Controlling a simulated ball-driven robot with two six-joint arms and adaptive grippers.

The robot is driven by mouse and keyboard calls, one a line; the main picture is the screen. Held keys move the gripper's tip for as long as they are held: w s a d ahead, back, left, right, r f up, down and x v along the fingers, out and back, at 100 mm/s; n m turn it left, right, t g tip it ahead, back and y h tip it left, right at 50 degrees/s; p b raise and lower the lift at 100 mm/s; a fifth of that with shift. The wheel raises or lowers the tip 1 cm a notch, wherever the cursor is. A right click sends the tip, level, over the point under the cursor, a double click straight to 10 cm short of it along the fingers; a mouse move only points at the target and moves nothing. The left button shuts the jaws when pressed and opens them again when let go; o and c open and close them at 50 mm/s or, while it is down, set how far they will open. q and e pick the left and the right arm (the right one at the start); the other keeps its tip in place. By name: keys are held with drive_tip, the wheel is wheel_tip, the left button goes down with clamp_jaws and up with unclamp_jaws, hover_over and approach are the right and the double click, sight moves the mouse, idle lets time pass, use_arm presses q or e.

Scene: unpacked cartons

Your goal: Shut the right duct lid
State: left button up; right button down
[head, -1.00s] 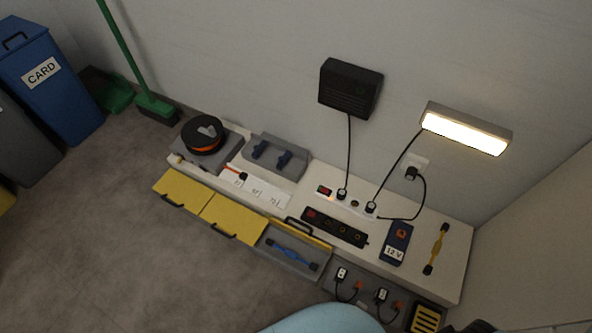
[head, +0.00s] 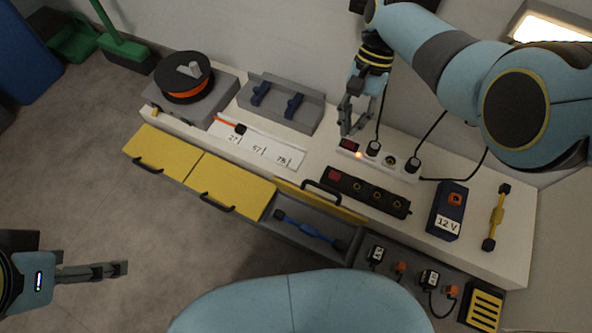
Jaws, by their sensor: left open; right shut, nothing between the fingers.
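The right duct lid (head: 288,187) is yellow with a black handle and stands open, tipped up along the back of its duct section. Below it the grey duct (head: 262,222) lies uncovered, with a blue cable (head: 305,230) inside. Two other yellow lids, the left one (head: 160,152) and the middle one (head: 230,188), lie flat and shut. My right gripper (head: 347,128) is shut and empty above the bench near the white socket strip, up and right of the open lid. My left gripper (head: 124,268) is open and empty over the floor at the lower left, well away from the lids.
The white bench (head: 515,255) carries a black power strip (head: 365,192), a 12 V box (head: 448,212), a yellow cable (head: 497,217) and an orange spool (head: 184,77). Cords run from the socket strip (head: 395,165) up the wall. Floor left of the ducts is free.

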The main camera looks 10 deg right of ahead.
use_arm(q)
wheel_tip(320, 180, down, 7)
drive_tip(key=w+t+b, duration=0.2)
drive_tip(key=t+b, duration=0.4)
drive_tip(key=t, duration=0.1)
drive_tip(key=shift+w+d+h, duration=0.25)
drive_tip(key=shift+d+h, duration=0.05)
drive_tip(key=shift+d, duration=0.05)
use_arm(e)
drive_tip(key=s+a+x, duration=0.1)
drive_tip(key=x, duration=1.1)
drive_tip(key=shift+a+r, duration=0.3)
drive_tip(key=shift+a, duration=0.1)
drive_tip(key=shift+s, duration=0.1)
